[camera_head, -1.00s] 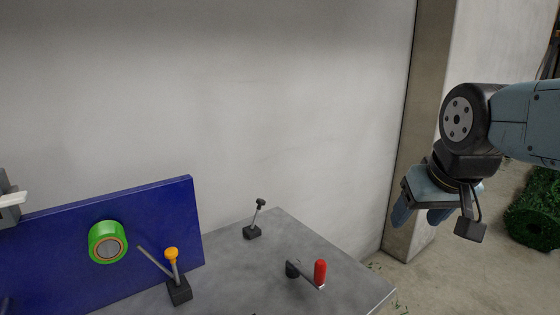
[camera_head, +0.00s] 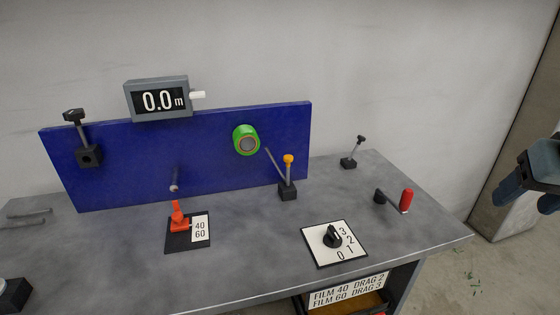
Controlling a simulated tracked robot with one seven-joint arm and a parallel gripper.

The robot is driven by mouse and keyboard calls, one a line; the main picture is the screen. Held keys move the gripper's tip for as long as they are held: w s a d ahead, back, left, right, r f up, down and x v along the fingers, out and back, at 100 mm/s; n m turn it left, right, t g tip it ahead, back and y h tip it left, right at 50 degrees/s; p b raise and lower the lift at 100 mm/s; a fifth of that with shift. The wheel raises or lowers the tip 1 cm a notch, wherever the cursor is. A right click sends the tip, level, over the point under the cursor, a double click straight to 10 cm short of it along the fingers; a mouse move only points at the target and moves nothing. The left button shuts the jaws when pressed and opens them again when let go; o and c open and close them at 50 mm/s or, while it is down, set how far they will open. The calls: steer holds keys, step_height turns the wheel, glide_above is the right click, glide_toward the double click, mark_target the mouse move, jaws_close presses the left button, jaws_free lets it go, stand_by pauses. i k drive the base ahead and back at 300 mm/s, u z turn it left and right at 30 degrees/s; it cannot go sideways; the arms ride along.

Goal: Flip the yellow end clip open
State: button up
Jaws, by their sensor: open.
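The yellow knob (camera_head: 288,159) tops a short grey lever that stands nearly upright from a small black block (camera_head: 287,192). I take this to be the yellow end clip. A thin rod beside it slants up and left in front of the blue board (camera_head: 215,160). My gripper (camera_head: 530,196) is at the right edge of the view, partly cut off. It is open and empty, beyond the table's right end and far from the yellow knob.
On the grey table (camera_head: 260,265) stand a red-handled crank (camera_head: 406,200), a black-knobbed lever (camera_head: 351,158), a numbered dial (camera_head: 333,237) and an orange lever (camera_head: 179,216). A green roll (camera_head: 246,140) and a 0.0 m display (camera_head: 157,100) are at the board.

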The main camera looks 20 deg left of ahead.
mark_target(288, 159)
steer(key=u, duration=2.35)
steer(key=k, duration=0.75)
steer(key=z, duration=0.9)
steer(key=i, duration=1.1)
